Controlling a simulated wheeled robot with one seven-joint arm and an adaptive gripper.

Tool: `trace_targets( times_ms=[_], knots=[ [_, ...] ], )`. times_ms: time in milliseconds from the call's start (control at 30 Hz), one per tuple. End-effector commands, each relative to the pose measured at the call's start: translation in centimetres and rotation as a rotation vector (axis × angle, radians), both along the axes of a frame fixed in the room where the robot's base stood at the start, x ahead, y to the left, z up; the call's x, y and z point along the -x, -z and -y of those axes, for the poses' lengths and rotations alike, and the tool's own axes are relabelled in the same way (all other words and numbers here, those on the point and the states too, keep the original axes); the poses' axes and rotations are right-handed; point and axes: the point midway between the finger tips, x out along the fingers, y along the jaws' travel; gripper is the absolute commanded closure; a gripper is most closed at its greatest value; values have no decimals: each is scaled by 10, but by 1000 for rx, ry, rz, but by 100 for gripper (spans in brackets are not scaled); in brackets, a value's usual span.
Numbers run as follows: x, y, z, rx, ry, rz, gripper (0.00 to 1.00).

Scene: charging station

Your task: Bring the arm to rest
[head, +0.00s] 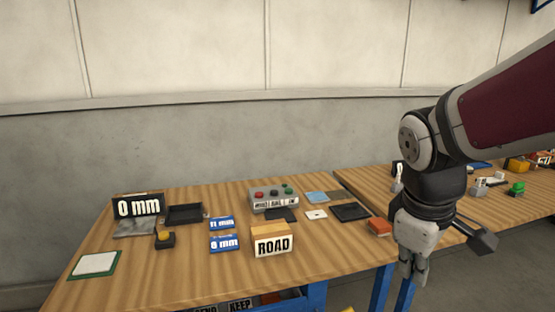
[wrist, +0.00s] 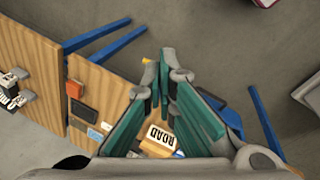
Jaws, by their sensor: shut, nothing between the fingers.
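My gripper (head: 413,270) hangs at the right in the head view, fingers pointing down, in front of the front edge of the wooden table (head: 150,285). Its fingers are shut with nothing between them. The wrist view shows the gripper (wrist: 165,65) from behind, with teal pads on its fingers and bare floor beyond the tips. My arm reaches in from the right edge of the head view and bends down at the elbow. The gripper appears apart from the objects on the table.
The table bears a block marked ROAD (head: 271,241), a "0 mm" sign (head: 138,206), a button box (head: 273,198), blue cards (head: 224,243), a black tray (head: 350,212) and an orange block (head: 379,227). A second table (head: 480,210) stands behind my arm. A wall closes the back.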

Motion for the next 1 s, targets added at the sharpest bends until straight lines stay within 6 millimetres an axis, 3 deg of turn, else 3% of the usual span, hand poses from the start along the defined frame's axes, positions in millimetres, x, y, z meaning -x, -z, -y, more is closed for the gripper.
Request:
trace_targets(
  times_ms=[33,200,433,600,1000],
  knots=[
    [18,-12,-3,-16,61,37,100],
    [72,-34,-11,-119,298,138,100],
    [127,-43,-22,-283,537,219,100],
    [143,-42,-26,-346,615,234,100],
    [144,-42,-26,-354,625,235,100]
  ],
)
